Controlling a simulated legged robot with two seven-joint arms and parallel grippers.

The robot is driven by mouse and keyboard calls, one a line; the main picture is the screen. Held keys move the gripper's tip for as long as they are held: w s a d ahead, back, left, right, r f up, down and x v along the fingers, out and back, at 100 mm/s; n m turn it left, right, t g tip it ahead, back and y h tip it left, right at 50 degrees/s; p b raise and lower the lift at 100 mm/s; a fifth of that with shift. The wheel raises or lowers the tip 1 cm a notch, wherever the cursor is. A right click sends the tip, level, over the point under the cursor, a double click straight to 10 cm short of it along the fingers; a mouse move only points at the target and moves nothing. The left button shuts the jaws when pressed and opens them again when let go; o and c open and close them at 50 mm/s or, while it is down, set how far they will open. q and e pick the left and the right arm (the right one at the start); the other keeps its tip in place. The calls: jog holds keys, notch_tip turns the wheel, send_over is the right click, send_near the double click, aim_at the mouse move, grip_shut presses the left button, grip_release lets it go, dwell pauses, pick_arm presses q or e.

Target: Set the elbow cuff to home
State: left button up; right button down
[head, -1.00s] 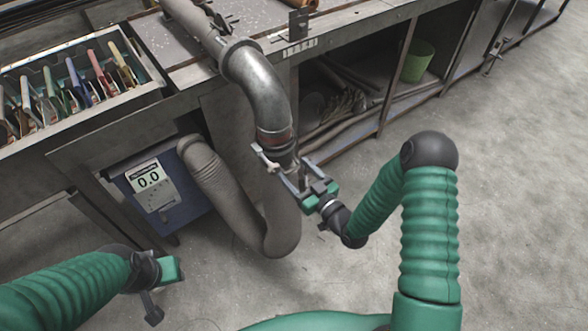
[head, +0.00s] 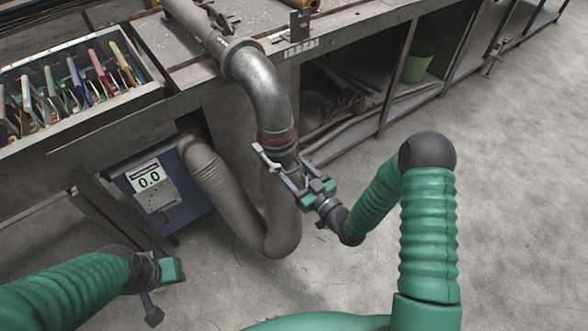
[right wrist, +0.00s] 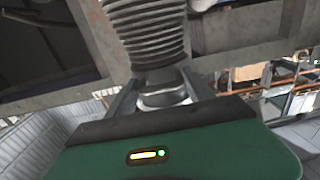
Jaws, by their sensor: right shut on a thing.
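A grey metal elbow pipe (head: 264,92) curves down from the bench top, with a reddish band (head: 279,139) near its lower end. My right gripper (head: 292,180) is shut on the cuff from the lower right. In the right wrist view the metallic cuff (right wrist: 163,96) sits between the fingers, with ribbed hose above it. My left gripper (head: 165,283) is at the lower left, apart from the hose; its jaw opening is unclear.
A blue box with a 0.0 display (head: 150,182) stands under the bench, joined to the hose. A tray of coloured-handled tools (head: 150,92) is on the left. A green bin (head: 417,62) sits on the shelf. The floor at right is clear.

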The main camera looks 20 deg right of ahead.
aim_at(289, 153)
notch_tip(289, 153, up, 5)
jog(key=p, duration=0.3)
jog(key=shift+w+d+f, duration=0.1)
jog(key=shift+d+f, duration=0.05)
jog(key=shift+f, duration=0.15)
jog(key=c, duration=0.7)
grip_release()
jog(key=shift+s+d+f, duration=0.1)
jog(key=shift+s+d, duration=0.05)
jog(key=shift+s, duration=0.2)
jog(key=v, duration=1.6)
jog(key=shift+s, duration=0.1)
